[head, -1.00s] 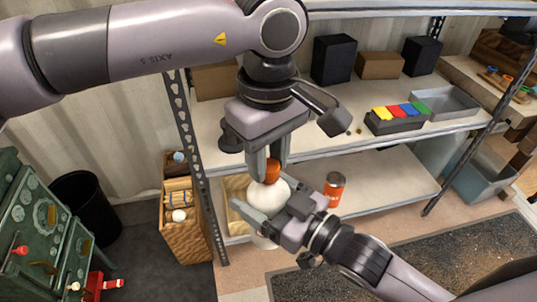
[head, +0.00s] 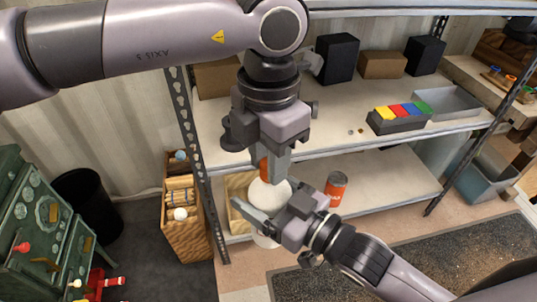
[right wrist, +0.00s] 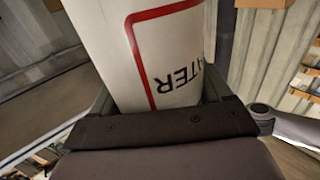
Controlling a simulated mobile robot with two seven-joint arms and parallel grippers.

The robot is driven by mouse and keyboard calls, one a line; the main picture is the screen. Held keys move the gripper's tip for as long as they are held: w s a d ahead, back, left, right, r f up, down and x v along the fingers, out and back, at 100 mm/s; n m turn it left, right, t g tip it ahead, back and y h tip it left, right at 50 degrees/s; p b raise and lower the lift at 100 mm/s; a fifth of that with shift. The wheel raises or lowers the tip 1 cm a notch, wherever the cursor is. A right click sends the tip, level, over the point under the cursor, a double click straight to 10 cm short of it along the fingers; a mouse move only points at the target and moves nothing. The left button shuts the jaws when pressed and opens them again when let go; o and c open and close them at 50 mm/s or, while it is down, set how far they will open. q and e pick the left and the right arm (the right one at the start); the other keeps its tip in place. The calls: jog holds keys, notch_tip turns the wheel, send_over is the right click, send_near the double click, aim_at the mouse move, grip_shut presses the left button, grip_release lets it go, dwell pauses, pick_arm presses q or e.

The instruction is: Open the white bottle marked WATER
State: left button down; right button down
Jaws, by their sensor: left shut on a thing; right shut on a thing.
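The white bottle (head: 270,197) stands upright in the head view, below my left gripper. In the right wrist view the bottle (right wrist: 158,50) shows a red outline and part of the word WATER, upside down. Its orange cap (head: 263,169) is at the top, mostly hidden by a finger. My left gripper (head: 272,171) points down from above and is shut on the cap. My right gripper (head: 267,203) comes from the lower right and is shut around the bottle's body. Whether the cap is loose cannot be told.
An orange can (head: 336,188) stands on the lower shelf (head: 390,180) right of the bottle. The upper shelf (head: 350,110) holds dark boxes and a block set (head: 398,118). A shelf post (head: 200,170) stands close on the left.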

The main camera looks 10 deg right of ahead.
pick_arm(q)
jog(key=n, duration=0.6)
jog(key=shift+w+r, duration=0.1)
jog(key=n, duration=1.2)
jog(key=shift+n, duration=0.3)
jog(key=n, duration=0.7)
jog(key=shift+d, duration=0.15)
jog(key=shift+r, duration=0.2)
jog(key=shift+r, duration=0.95)
jog(key=shift+d+r, duration=0.1)
jog(key=shift+r, duration=1.9)
